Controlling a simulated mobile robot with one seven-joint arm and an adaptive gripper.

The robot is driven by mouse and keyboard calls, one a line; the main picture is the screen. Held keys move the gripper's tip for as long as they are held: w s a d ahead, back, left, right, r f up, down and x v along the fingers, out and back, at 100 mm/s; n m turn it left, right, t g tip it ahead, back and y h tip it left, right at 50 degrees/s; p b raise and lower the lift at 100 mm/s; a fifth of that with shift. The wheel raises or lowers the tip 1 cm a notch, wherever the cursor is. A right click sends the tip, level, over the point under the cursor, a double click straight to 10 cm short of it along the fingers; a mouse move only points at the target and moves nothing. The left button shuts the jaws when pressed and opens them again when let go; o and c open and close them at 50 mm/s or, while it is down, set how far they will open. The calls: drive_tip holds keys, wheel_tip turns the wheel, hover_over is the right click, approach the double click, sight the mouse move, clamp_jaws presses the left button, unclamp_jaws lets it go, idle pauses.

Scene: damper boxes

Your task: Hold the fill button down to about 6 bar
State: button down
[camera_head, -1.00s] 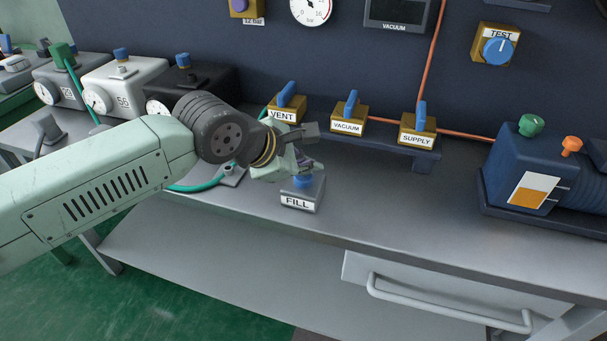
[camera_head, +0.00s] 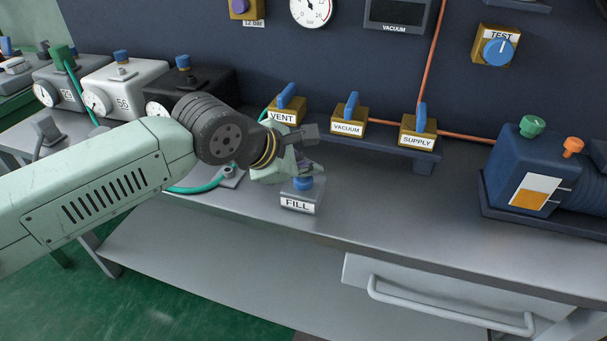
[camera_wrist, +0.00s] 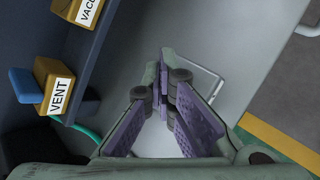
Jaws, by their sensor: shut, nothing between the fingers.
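The fill button is a blue cap (camera_head: 303,183) on a small grey box labelled FILL (camera_head: 297,204), near the front of the bench. My gripper (camera_head: 304,168) is shut and empty, pointing down right over the blue cap. I cannot tell whether the fingertips touch the cap or press it. In the wrist view the purple-padded fingers (camera_wrist: 164,85) are together and hide the button. The round pressure gauge (camera_head: 312,10) is on the panel at the top, partly cut off; its needle is too small to read surely.
Behind my gripper are the VENT (camera_head: 285,108), VACUUM (camera_head: 349,118) and SUPPLY (camera_head: 418,130) valves with blue handles. Damper boxes (camera_head: 123,85) stand at the left and a blue pump (camera_head: 520,170) at the right. The bench top right of the FILL box is clear.

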sight(307, 180)
drive_tip(key=shift+r, duration=0.8)
drive_tip(key=shift+r+p, duration=0.1)
drive_tip(key=shift+p, duration=0.2)
drive_tip(key=shift+r+p, duration=1.1)
drive_tip(key=shift+r, duration=1.3)
